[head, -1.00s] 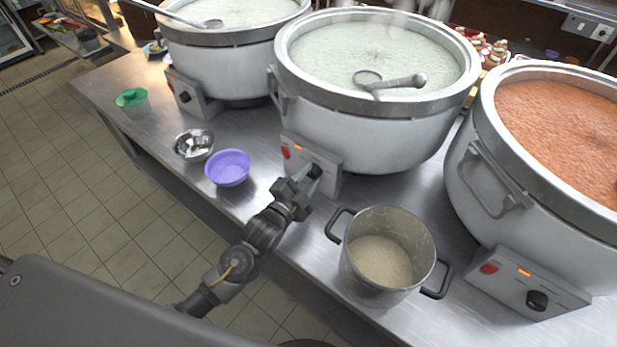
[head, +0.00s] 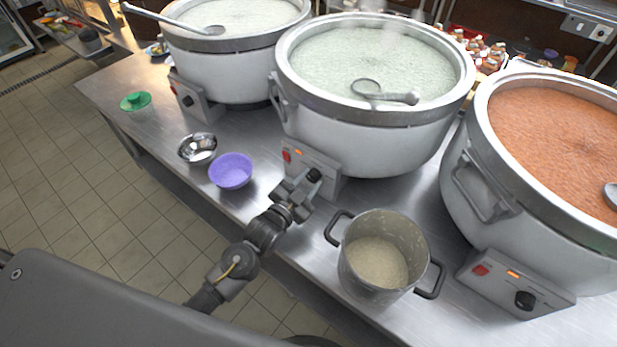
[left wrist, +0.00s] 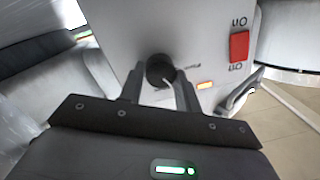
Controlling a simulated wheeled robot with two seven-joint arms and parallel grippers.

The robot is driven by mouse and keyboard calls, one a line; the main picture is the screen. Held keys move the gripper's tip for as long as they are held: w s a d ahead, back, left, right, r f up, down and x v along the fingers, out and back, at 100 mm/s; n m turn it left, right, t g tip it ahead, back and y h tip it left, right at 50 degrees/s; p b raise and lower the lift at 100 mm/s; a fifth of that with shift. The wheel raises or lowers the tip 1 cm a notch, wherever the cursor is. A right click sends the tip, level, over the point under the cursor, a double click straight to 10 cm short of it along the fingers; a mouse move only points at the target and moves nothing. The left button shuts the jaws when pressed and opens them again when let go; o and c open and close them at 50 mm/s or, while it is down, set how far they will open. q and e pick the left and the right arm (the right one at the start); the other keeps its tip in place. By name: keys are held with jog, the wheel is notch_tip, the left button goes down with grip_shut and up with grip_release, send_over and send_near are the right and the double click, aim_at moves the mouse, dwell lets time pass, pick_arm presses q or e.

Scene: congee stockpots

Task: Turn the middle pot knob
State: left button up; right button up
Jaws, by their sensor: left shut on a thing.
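The middle pot (head: 365,140) is a large white stockpot with a steel rim, full of pale congee. Its control box (head: 327,183) on the front carries a black knob (head: 314,175), a red switch and a lit orange light. My left gripper (head: 309,184) reaches the box from the front left. In the left wrist view the black knob (left wrist: 160,70) sits between the two fingertips, and the fingers (left wrist: 160,88) are shut on it. A white mark shows on the knob's lower right. My right gripper is not in view.
A smaller steel pot (head: 347,262) with two handles stands close to the right of my left gripper. A purple bowl (head: 231,170) and a metal bowl (head: 198,148) stand to the left. Another large pot (head: 470,195) with orange contents stands at the right.

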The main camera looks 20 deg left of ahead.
pick_arm(q)
jog(key=n+p, duration=0.2)
jog(key=n, duration=0.2)
jog(key=shift+r+g, duration=0.2)
jog(key=shift+g, duration=0.1)
jog(key=shift+a+f+n+p, duration=0.1)
jog(key=shift+n+p, duration=0.8)
jog(key=shift+n, duration=0.9)
jog(key=o, duration=1)
